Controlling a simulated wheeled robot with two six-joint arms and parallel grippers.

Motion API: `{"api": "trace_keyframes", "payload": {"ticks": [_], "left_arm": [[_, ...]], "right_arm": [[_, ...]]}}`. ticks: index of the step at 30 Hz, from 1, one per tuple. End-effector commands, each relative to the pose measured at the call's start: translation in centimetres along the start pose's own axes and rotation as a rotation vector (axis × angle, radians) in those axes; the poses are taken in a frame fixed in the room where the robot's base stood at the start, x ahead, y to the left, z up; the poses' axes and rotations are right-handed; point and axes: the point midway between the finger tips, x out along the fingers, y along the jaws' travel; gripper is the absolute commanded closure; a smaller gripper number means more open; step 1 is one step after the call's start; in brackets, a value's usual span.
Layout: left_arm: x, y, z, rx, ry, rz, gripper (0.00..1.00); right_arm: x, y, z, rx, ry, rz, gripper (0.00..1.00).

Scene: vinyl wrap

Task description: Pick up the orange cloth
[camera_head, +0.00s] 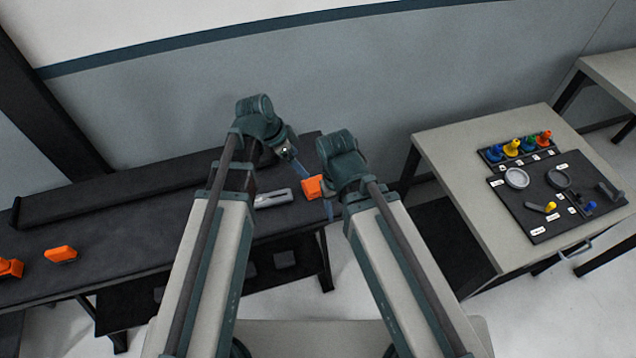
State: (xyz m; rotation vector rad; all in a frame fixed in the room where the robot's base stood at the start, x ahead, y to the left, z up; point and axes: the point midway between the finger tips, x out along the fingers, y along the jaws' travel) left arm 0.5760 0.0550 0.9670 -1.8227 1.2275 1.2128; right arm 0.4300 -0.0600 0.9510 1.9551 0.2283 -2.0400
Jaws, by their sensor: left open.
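Several orange items lie on the dark bench on the left. One orange piece (313,187) sits near the bench's right end, between my two arms; it may be the orange cloth, but I cannot tell cloth from block. A second orange piece (61,255) lies toward the left, and a third orange item (10,268) is at the left edge. My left gripper (298,166) is open, above and just left of the near orange piece, with no visible hold on it. My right gripper (328,208) is mostly hidden by its own wrist, beside that piece; its jaw state is unclear.
A grey-white tool (272,199) lies on the dark bench (150,222), left of the near orange piece. A light table (462,165) at right carries a black board (520,200) with coloured items and grey rings. A gap separates bench and table. A wall stands behind.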

Motion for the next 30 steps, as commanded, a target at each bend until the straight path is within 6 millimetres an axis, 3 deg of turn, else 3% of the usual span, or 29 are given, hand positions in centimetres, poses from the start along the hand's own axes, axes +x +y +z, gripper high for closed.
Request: {"api": "trace_keyframes", "payload": {"ticks": [8, 21, 30], "left_arm": [[1.9, 0.0, 0.2, 0.000, -0.002, 0.000, 0.00], [8.3, 0.0, 0.3, -0.002, -0.003, 0.001, 0.00], [8.8, 0.1, 0.1, -0.002, -0.003, 0.001, 0.00]], "right_arm": [[1.8, -0.2, -0.1, 0.000, 0.000, 0.000, 0.35], [7.7, -0.7, -0.5, 0.000, 0.000, 0.000, 0.35], [8.1, -0.8, -0.5, 0.000, 0.000, 0.000, 0.35]]}}
